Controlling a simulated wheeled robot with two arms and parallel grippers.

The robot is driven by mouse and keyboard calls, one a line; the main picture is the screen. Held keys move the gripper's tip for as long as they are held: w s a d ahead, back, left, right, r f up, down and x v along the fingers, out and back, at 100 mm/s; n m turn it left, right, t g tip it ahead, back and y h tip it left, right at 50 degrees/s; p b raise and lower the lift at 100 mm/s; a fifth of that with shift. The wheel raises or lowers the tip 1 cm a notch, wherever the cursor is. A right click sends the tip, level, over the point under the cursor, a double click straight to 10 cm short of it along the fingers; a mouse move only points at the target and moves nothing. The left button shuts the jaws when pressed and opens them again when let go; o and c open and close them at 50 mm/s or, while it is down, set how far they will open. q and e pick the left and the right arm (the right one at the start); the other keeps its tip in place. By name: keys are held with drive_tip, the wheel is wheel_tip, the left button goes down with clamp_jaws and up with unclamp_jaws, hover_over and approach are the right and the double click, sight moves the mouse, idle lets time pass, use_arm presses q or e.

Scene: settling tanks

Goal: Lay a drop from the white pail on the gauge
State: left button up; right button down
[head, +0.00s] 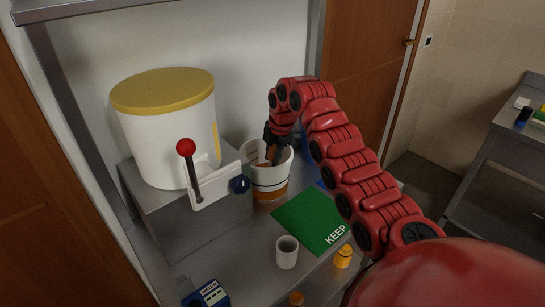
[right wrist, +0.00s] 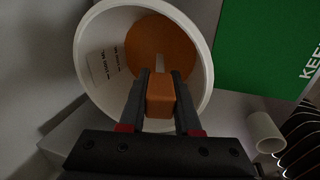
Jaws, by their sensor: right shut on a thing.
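The white pail (head: 270,184) with orange bands stands on the bench, right of the large drum; in the right wrist view the pail (right wrist: 92,62) is seen from above. An orange round surface (right wrist: 150,45) shows inside it. My right gripper (head: 274,158) reaches down into the pail's mouth. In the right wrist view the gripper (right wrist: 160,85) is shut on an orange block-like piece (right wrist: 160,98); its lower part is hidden. A small blue device (head: 207,294) with a pale lettered face, possibly the gauge, sits at the front left. My left gripper is not in view.
A white drum (head: 165,140) with a yellow lid and red-knobbed lever stands on a grey block. A green mat (head: 310,218) marked KEEP lies right of the pail. A white cup (head: 287,252) and small orange bottles (head: 343,256) stand in front. Bare bench lies between device and cup.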

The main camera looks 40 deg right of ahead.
idle(0.5)
drive_tip(key=shift+w+r+p+v, duration=0.1)
drive_tip(key=shift+w+p+v, duration=0.35)
drive_tip(key=shift+v, duration=0.9)
drive_tip(key=shift+w+r+p+v, duration=0.15)
drive_tip(key=shift+p+v, duration=0.45)
drive_tip(key=shift+v, duration=0.75)
drive_tip(key=shift+w+p+v, duration=0.4)
drive_tip(key=shift+p+v, duration=0.1)
drive_tip(key=shift+v, duration=0.85)
drive_tip(key=w+p+v, duration=0.1)
drive_tip(key=p+v, duration=0.3)
drive_tip(key=v, duration=0.3)
drive_tip(key=shift+w+r, duration=0.35)
drive_tip(key=shift+r, duration=0.2)
drive_tip(key=shift+a+f, duration=0.1)
drive_tip(key=shift+a, duration=0.05)
